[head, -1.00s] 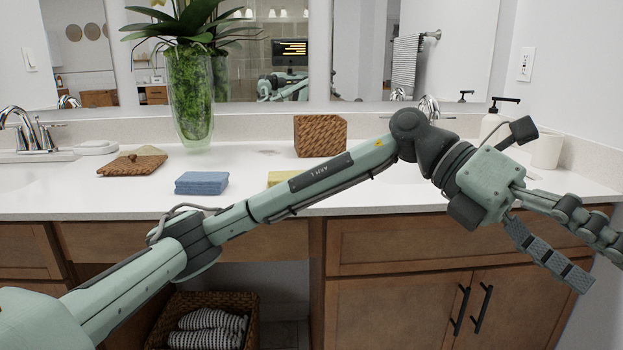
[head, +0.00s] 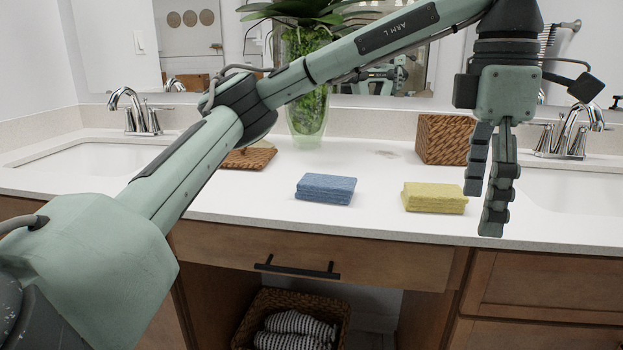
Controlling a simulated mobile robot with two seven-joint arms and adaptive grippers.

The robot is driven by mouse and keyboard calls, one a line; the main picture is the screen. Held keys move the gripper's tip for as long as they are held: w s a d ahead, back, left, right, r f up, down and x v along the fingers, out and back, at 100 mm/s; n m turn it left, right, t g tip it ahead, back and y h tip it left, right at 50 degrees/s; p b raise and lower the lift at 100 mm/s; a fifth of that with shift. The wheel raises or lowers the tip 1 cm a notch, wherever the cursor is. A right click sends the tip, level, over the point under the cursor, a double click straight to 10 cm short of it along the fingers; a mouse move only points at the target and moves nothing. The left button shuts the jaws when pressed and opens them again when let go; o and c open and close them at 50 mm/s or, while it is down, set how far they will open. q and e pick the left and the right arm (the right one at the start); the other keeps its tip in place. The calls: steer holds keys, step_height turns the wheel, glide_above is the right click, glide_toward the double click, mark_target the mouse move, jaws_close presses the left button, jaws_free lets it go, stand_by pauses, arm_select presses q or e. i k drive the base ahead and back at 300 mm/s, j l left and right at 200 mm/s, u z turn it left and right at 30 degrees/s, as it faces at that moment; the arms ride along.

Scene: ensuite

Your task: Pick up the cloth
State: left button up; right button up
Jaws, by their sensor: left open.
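Two folded cloths lie on the white counter in the head view. The blue cloth (head: 326,189) is near the counter's middle. The yellow cloth (head: 434,198) lies to its right, closer to my gripper. My left gripper (head: 480,215) points down just right of the yellow cloth, open and empty, with its fingers apart. Whether the fingertips touch the counter cannot be told. My right gripper is not in view.
A woven box (head: 441,139) stands behind the yellow cloth. A glass vase (head: 308,115) with a plant stands behind the blue cloth, near a woven tray (head: 249,158). Sinks (head: 90,155) lie at both sides. A basket (head: 262,305) of striped towels sits below the counter.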

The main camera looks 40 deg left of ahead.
mark_target(313, 186)
steer(key=i+j, duration=0.1)
steer(key=j, duration=1.35)
steer(key=i, duration=0.05)
